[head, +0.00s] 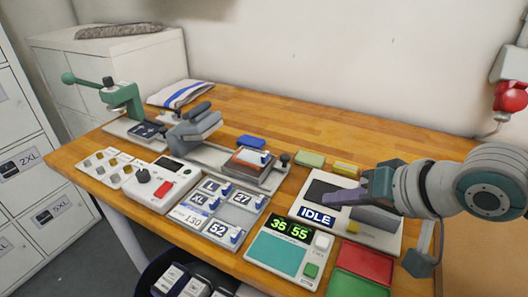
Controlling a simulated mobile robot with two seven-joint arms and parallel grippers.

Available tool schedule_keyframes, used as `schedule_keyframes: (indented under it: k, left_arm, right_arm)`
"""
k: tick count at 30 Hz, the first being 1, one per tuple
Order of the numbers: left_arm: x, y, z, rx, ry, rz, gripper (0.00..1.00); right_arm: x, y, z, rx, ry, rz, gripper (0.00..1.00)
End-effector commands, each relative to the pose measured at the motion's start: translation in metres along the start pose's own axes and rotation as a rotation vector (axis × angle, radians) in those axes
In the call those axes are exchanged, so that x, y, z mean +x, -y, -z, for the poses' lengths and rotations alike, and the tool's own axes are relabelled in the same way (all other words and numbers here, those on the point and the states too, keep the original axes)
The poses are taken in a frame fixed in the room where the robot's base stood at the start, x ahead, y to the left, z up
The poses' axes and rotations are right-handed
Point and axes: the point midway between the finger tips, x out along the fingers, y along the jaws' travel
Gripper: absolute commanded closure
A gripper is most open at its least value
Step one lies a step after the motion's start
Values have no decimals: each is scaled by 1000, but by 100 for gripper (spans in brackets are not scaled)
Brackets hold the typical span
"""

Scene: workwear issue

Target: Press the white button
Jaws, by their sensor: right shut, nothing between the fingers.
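The white button (323,241) sits at the right side of a pale panel (257,259) on the front of the table. The panel has a display reading 35 55, a teal pad and a green button (311,270) below the white one. My right gripper (332,198) comes in from the right with its fingers pointing left. It is shut and empty, above the device with the IDLE display (317,216), behind the white button and apart from it. My left gripper is out of the picture.
A red tray (366,262) and a green tray lie right of the panel. Left of it are a tile board (218,214), a control box with a red switch (165,188) and a grey press (195,130). A green lever tool (121,97) stands far left. The back right tabletop is clear.

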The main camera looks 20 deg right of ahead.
Motion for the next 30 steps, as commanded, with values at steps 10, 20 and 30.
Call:
schedule_keyframes:
  k: [10, 20, 30]
  left_arm:
    - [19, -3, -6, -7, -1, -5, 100]
    - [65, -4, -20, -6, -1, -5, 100]
    - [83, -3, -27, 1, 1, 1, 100]
  right_arm:
    - [13, -10, -10, -2, 1, -1, 100]
    - [44, -32, -33, -3, 1, 0, 100]
    - [62, -45, -45, -1, 1, 0, 100]
